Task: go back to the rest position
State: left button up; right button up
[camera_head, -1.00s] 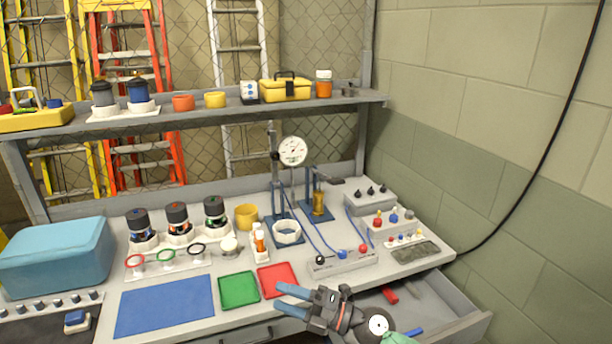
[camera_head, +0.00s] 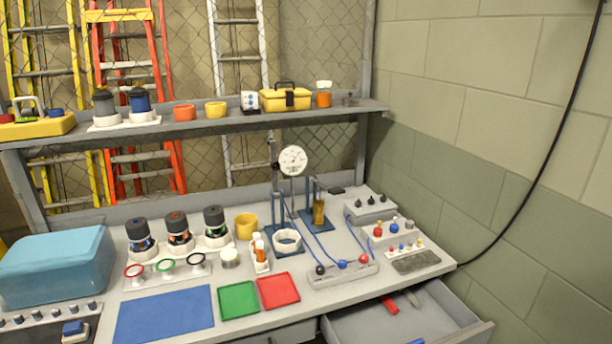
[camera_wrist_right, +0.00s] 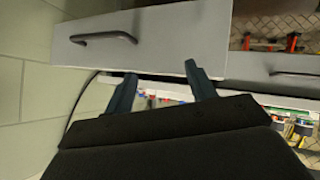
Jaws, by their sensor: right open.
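My right gripper (camera_wrist_right: 158,92) shows in the right wrist view with its two blue fingers apart and nothing between them. It points toward the front of the workbench, near the grey drawer front (camera_wrist_right: 145,38) with its dark handle (camera_wrist_right: 103,38). The head view shows neither gripper. In the head view the workbench holds a blue mat (camera_head: 165,313), a green tray (camera_head: 239,300) and a red tray (camera_head: 278,290).
The drawer (camera_head: 440,318) at the bench's lower right stands open, with a red-handled tool (camera_head: 389,304) inside. A light-blue box (camera_head: 55,265) sits at the bench's left. A dial gauge (camera_head: 292,160) stands at the back. A block wall (camera_head: 500,160) closes the right side.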

jog(key=s+f+m+g+y, duration=0.1)
jog(key=s+f+g, duration=0.25)
jog(key=s, duration=0.45)
jog(key=s+f+g+y, duration=0.1)
jog(key=s+f+g, duration=0.25)
jog(key=s, duration=0.45)
jog(key=s+a+f+g, duration=0.1)
jog(key=a+f, duration=0.1)
jog(key=f, duration=1.2)
jog(key=s+a+f+g, duration=0.1)
jog(key=a+f, duration=0.1)
jog(key=f, duration=1.3)
jog(key=shift+s+a+f, duration=0.25)
jog(key=shift+s, duration=0.05)
jog(key=shift+r, duration=0.1)
jog(key=shift+c, duration=0.3)
